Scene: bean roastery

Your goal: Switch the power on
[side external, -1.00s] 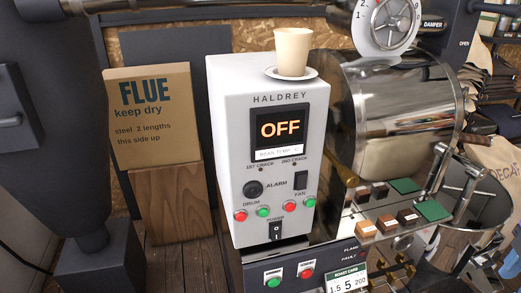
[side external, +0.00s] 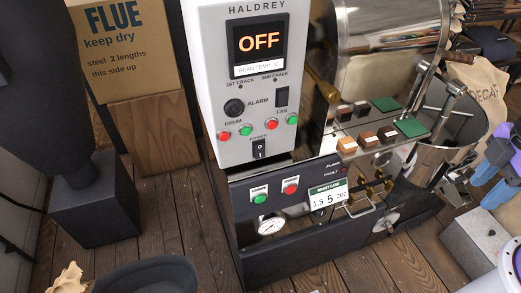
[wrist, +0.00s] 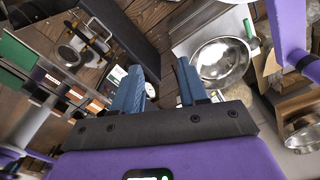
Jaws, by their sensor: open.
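The white HALDREY control box (side external: 208,100) stands at the centre of the side external view. Its screen (side external: 258,45) reads OFF in orange. The black power rocker switch (side external: 260,149) is low on its front, below the red and green DRUM and FAN buttons. My gripper (side external: 487,172), purple with blue fingers, is at the far right edge, well away from the switch and partly cut off. In the wrist view its two blue fingers (wrist: 160,88) are apart with nothing held between them. I cannot make out the power switch there.
Below the box is a dark panel with a green button (side external: 260,195), a red button (side external: 291,187) and a roast card (side external: 327,197). A steel bowl (wrist: 222,62) shows in the wrist view.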

